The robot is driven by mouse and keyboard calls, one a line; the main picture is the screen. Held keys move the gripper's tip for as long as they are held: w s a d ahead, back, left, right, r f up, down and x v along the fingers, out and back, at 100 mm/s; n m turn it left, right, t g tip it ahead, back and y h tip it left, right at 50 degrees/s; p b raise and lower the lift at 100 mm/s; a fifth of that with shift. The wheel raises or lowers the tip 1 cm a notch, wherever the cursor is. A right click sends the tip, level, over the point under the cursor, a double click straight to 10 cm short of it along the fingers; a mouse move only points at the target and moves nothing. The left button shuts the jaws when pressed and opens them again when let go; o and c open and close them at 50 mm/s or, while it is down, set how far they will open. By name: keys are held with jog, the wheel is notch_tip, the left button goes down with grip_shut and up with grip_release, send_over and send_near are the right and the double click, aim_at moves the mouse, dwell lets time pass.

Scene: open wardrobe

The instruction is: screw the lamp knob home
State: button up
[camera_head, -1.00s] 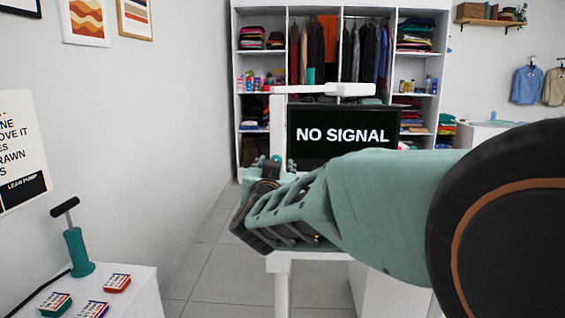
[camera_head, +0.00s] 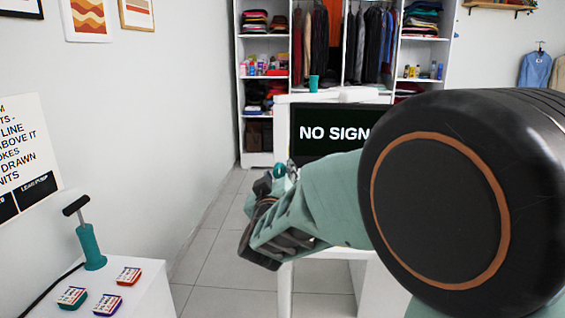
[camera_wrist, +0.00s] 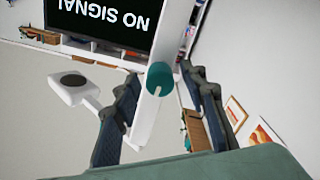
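The teal round knob (camera_wrist: 159,78) shows in the wrist view, seen nearly end-on with a pale pin at its middle. It sits in front of the white lamp post (camera_wrist: 150,108). My gripper (camera_wrist: 162,80) is open, with one dark finger on each side of the knob and clear gaps between. I cannot tell how deep the knob lies between the fingertips. In the head view my gripper (camera_head: 262,205) is beside the white post (camera_head: 283,128), below the lamp's top arm, and largely hides the knob area.
A dark "NO SIGNAL" screen (camera_head: 330,130) stands just behind the post. At lower left, a white table (camera_head: 140,300) holds a teal hand pump (camera_head: 90,245) and several small labelled boxes. The open wardrobe (camera_head: 250,140) is at the back. Tiled floor (camera_head: 225,250) is clear at the left.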

jog(key=n+p, duration=0.4)
jog(key=n, duration=0.1)
jog(key=shift+r+n+p, duration=0.2)
jog(key=shift+n+p, duration=0.1)
jog(key=n+p, duration=0.2)
jog(key=n, duration=0.1)
jog(key=shift+f+n, duration=0.2)
jog(key=shift+n, duration=0.1)
